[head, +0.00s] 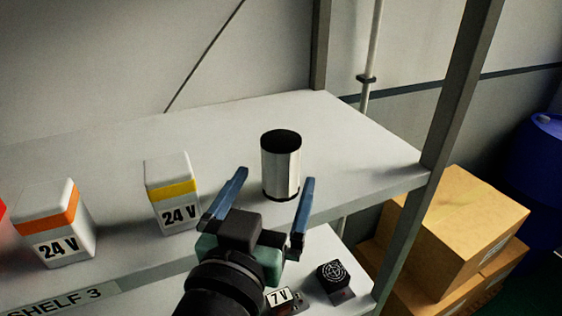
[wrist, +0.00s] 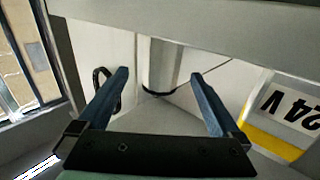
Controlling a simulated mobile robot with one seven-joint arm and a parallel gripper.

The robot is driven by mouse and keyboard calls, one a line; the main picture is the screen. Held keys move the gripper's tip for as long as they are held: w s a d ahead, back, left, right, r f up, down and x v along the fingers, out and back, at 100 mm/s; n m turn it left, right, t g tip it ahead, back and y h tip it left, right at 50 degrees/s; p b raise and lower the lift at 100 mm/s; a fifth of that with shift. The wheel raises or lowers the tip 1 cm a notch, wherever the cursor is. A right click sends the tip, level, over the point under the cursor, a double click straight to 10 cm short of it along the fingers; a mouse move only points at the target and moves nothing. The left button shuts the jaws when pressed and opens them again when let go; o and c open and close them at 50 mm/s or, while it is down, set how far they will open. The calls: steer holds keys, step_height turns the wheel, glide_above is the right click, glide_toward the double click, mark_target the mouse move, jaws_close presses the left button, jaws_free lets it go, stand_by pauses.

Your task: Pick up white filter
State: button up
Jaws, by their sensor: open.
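The white filter (head: 281,168) is a pale upright cylinder with a black top, standing near the front edge of the upper shelf. My gripper (head: 277,177) is open and empty in front of it at the shelf's front edge, one blue finger toward each side. The wrist view, which is upside down, shows the filter (wrist: 160,62) between and beyond the open fingertips (wrist: 159,75). I cannot tell exactly how much gap is left between fingers and filter.
A yellow-banded 24 V block (head: 171,192) stands left of the filter, and an orange-banded one (head: 53,222) farther left. The upper shelf (head: 350,150) is clear right of the filter. A grey post (head: 440,130) rises at the right. Small items (head: 335,278) lie on the lower shelf.

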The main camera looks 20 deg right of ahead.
mark_target(276, 173)
steer(key=p+x, duration=0.2)
steer(key=x, duration=0.3)
steer(key=shift+w+p, duration=0.15)
steer(key=shift+p, duration=0.2)
steer(key=shift+w+d+f, duration=0.1)
steer(key=shift+w+d, duration=0.25)
steer(key=shift+w, duration=0.1)
steer(key=c, duration=1.4)
step_height(276, 173, up, 10)
steer(key=shift+f+b, duration=0.1)
steer(key=shift+b, duration=0.45)
steer(key=shift+a, duration=0.1)
